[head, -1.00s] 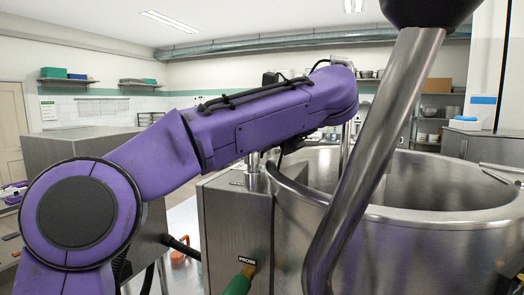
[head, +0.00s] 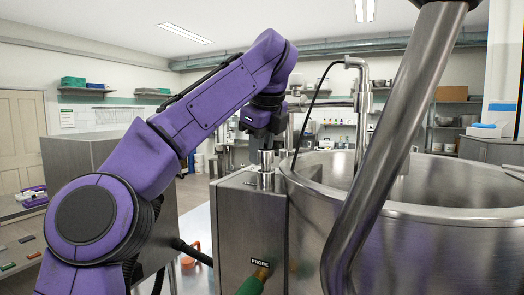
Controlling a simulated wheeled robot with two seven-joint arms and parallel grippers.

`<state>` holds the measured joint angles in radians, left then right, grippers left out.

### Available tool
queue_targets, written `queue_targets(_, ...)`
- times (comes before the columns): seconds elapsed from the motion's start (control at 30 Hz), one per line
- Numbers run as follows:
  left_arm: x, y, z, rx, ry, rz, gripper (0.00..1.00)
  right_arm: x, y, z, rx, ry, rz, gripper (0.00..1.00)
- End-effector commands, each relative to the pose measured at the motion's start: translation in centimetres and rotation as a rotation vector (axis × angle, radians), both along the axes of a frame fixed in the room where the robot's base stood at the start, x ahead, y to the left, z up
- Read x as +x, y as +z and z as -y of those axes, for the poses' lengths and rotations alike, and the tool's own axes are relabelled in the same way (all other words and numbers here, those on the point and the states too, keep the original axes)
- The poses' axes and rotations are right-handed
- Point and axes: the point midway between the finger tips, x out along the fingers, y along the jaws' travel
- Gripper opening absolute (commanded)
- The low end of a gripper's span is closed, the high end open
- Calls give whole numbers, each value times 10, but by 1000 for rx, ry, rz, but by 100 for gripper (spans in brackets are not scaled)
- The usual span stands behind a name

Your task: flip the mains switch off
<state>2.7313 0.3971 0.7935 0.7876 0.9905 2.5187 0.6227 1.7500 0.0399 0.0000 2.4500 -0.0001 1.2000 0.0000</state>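My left arm comes in from the left, and its dark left gripper (head: 263,148) points down over the top of a steel box (head: 240,215) beside the kettle. A short metal post (head: 266,172) stands on the box directly below the gripper. I cannot tell whether they touch, or whether the fingers are open or shut. No mains switch can be made out in this view. The box front carries a PROBE label (head: 260,262) with a green plug (head: 252,284) below it. My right gripper is not in view.
The large open steel kettle (head: 430,240) fills the right, with a thick slanted steel pipe (head: 395,150) in front of it. A thin pipe with a black cable (head: 362,95) rises behind. Another steel cabinet (head: 85,160) stands at the left, with a dark hose (head: 192,252) near it.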

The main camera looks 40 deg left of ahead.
Motion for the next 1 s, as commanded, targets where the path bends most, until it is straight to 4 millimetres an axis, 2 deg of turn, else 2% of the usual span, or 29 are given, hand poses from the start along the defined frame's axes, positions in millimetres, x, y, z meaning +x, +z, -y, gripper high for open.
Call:
queue_targets(0.53,0,-3,-1,-30,2,1,0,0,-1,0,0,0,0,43)
queue_targets(0.57,0,-3,-1,-30,3,1,29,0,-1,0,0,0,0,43)
queue_targets(0.6,0,-3,-1,-30,3,1,42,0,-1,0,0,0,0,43)
queue_targets(0.63,0,-3,-1,-29,3,1,46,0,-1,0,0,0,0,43)
queue_targets(0.87,0,-2,-1,-28,1,4,46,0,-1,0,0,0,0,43)
queue_targets(1.0,-1,9,2,-27,1,5,46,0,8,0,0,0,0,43)
